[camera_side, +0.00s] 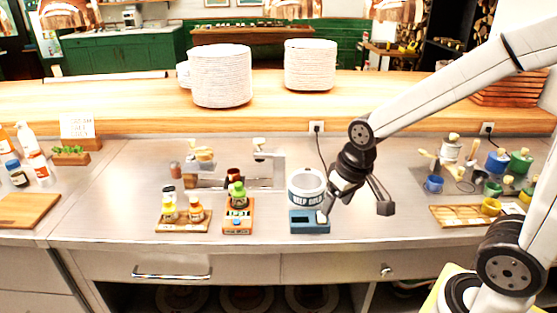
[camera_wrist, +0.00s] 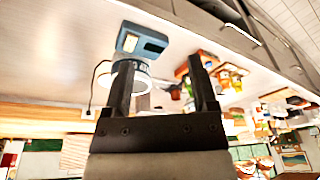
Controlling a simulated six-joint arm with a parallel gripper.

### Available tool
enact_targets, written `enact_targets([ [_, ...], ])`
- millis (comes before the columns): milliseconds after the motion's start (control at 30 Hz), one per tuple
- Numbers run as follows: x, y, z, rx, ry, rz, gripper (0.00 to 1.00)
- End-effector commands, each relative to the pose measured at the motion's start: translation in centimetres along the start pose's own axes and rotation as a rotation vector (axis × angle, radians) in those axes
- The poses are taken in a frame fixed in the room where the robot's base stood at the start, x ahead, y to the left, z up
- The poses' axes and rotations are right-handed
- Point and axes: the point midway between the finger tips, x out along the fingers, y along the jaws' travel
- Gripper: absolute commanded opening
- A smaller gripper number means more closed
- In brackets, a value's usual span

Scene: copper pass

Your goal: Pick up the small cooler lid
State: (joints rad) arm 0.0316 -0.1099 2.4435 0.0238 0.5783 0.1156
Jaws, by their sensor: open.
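My gripper (camera_side: 353,211) is open and empty above the steel counter, just right of a blue box and a white tub. Its two dark fingers also show in the wrist view (camera_wrist: 159,62), spread wide. The blue box (camera_side: 309,227) has a dark recess or panel on top and also shows in the wrist view (camera_wrist: 128,41). The white tub (camera_side: 307,187) with a dark lettered band stands just behind it, and is partly hidden by a finger in the wrist view (camera_wrist: 143,84). I cannot tell for certain which piece is the small cooler lid.
Small trays with bottles (camera_side: 182,226) and a green item (camera_side: 237,194) stand left of the box. Cups and a wooden tray (camera_side: 452,216) are at right. A cable hangs from a wall outlet (camera_side: 317,126) behind the tub. Stacked plates (camera_side: 221,76) stand on the raised wooden shelf.

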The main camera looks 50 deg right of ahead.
Motion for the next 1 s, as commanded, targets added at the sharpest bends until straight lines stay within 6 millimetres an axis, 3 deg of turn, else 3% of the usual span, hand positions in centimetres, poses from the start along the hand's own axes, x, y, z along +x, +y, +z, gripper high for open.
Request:
enact_targets([
  [267,0.1,0.9,-3.4,0.256,-0.005,-0.009,0.74],
  [467,0.3,2.4,-7.4,0.571,-0.010,-0.023,0.74],
  [767,1.4,6.4,-14.6,1.178,-0.028,-0.059,0.74],
  [1000,2.6,10.7,-19.5,1.656,-0.055,-0.097,0.74],
])
